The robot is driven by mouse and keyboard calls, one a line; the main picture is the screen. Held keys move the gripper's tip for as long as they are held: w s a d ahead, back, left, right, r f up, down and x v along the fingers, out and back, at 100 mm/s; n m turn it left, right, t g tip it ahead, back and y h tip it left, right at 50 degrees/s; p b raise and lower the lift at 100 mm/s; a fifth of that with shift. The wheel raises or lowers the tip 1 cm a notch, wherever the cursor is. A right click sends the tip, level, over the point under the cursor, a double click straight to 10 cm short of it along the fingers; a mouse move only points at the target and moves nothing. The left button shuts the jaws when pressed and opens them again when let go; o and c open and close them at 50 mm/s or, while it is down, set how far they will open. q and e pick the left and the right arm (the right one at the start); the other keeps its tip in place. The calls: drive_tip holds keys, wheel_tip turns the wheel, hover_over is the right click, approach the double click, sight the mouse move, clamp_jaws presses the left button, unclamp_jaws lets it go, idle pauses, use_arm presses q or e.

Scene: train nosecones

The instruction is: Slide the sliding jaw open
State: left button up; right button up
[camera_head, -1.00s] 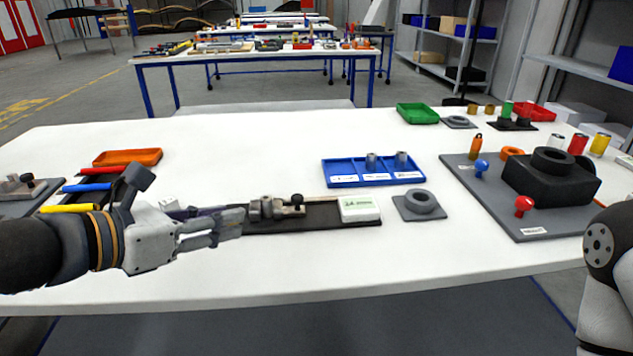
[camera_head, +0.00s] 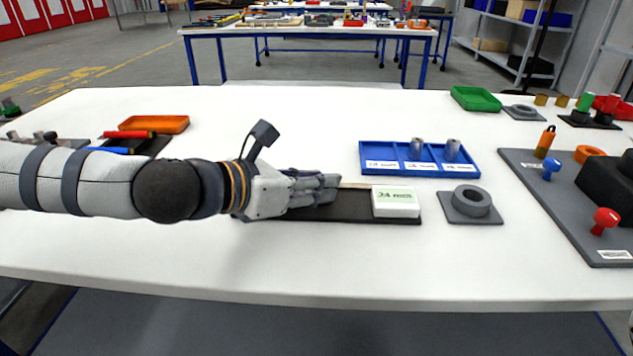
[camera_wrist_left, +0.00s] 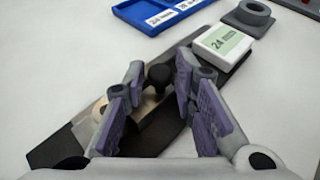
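The vise's dark base plate (camera_head: 350,208) lies on the white table in the head view, and its end shows in the left wrist view (camera_wrist_left: 48,152). My left gripper (camera_head: 328,188) is over it and hides the sliding jaw in the head view. In the left wrist view, the sliding jaw's black knob (camera_wrist_left: 159,75) stands between the two spread fingers of my left gripper (camera_wrist_left: 158,68), with gaps visible on both sides. Metal parts of the vise (camera_wrist_left: 99,108) show beside the left finger. My right gripper is out of view.
A white block marked 24 (camera_head: 395,203) sits at the plate's right end. Beyond are a grey ring holder (camera_head: 471,203) and a blue tray (camera_head: 375,152) with two metal cylinders. An orange tray (camera_head: 155,123) is at left. The front table strip is clear.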

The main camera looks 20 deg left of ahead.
sight(335, 205)
use_arm(q)
drive_tip(key=shift+c, duration=0.5)
clamp_jaws()
drive_tip(key=shift+w+d, duration=0.2)
drive_tip(key=shift+d, duration=0.5)
drive_tip(key=shift+w+d, duration=0.15)
drive_tip(key=shift+d, duration=0.6)
drive_tip(key=shift+o, duration=0.5)
unclamp_jaws()
drive_tip(key=shift+r, duration=0.1)
drive_tip(key=shift+d, duration=0.1)
wheel_tip(335, 205, up, 10)
